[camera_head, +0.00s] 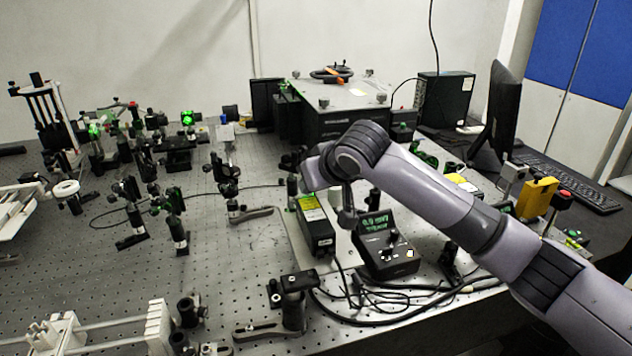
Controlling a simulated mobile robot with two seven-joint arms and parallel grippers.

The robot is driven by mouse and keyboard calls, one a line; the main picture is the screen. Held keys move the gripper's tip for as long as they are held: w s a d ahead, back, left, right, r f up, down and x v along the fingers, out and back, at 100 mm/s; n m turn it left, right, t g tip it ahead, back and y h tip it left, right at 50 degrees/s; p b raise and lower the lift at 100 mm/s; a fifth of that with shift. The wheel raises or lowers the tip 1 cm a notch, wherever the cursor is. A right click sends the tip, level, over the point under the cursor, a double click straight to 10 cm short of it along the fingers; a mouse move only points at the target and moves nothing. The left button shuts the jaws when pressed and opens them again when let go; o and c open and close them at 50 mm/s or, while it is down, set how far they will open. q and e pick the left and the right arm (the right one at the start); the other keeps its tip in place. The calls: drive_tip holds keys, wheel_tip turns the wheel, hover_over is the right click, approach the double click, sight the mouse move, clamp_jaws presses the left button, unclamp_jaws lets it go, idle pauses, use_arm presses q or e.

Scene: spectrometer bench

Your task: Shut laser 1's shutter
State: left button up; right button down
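A black box-shaped laser (318,232) with a yellow-green label on top sits on a light plate at the middle of the bench. I cannot read whether it is laser 1, and I cannot make out its shutter. A black control box (388,262) with a green display reading about 0.0 mW stands just right of it. My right arm comes in from the right, and its gripper end (347,215) points down between the laser and the control box. The fingers are too small and overlapped to tell open from shut. My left gripper is out of view.
Several optics on posts (228,185) stand across the perforated bench (120,285) on the left. Loose black cables (370,303) lie in front of the control box. A large black enclosure (340,118) stands behind my arm, and a monitor (500,110) at right.

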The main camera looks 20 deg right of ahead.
drive_tip(key=shift+a+f, duration=0.1)
idle(0.4)
drive_tip(key=c, duration=1.1)
unclamp_jaws()
drive_tip(key=shift+c, duration=0.2)
drive_tip(key=shift+s, duration=0.1)
drive_tip(key=v, duration=0.7)
drive_tip(key=shift+b, duration=0.45)
